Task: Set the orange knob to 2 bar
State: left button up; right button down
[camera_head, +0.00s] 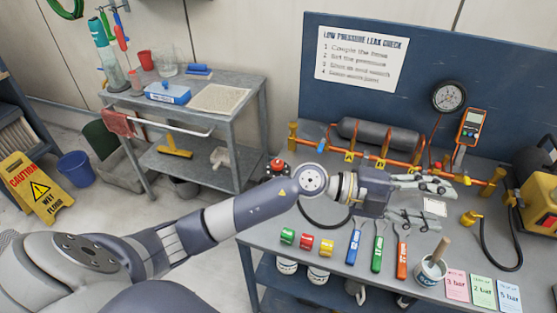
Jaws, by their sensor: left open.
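My left gripper (440,203) is open and empty above the right half of the grey bench (330,244), its fingers pointing right. A red-orange knob-like part with a dark base (278,167) stands at the bench's left back corner; I cannot tell if it is the orange knob, and no setting on it is readable. A round black pressure gauge (448,96) stands above the copper-coloured pipe at the back; its reading is too small to tell. A green card (483,292) reading 2 bar lies at the front right. My right gripper is not in view.
Behind my gripper are a grey cylinder (377,134) and an orange handheld meter (471,127). Coloured tape rolls (307,243), several coloured-handled tools (377,253) and a cup (430,271) line the front. A yellow machine (540,200) and dark hose are at right.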

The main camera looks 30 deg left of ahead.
pick_arm(q)
jog(key=w+a+f+m+g+y, duration=0.25)
jog(key=a+f+y, duration=0.25)
jog(key=f, duration=0.3)
jog(key=n+g+y, duration=0.1)
jog(key=n+y, duration=0.6)
jog(key=y, duration=0.8)
send_near(277, 163)
jog(key=shift+m, duration=0.25)
jog(key=p+x, duration=0.3)
jog(key=x, duration=0.5)
jog(key=shift+w+f, duration=0.15)
jog(key=shift+f, duration=0.05)
jog(key=c, duration=1)
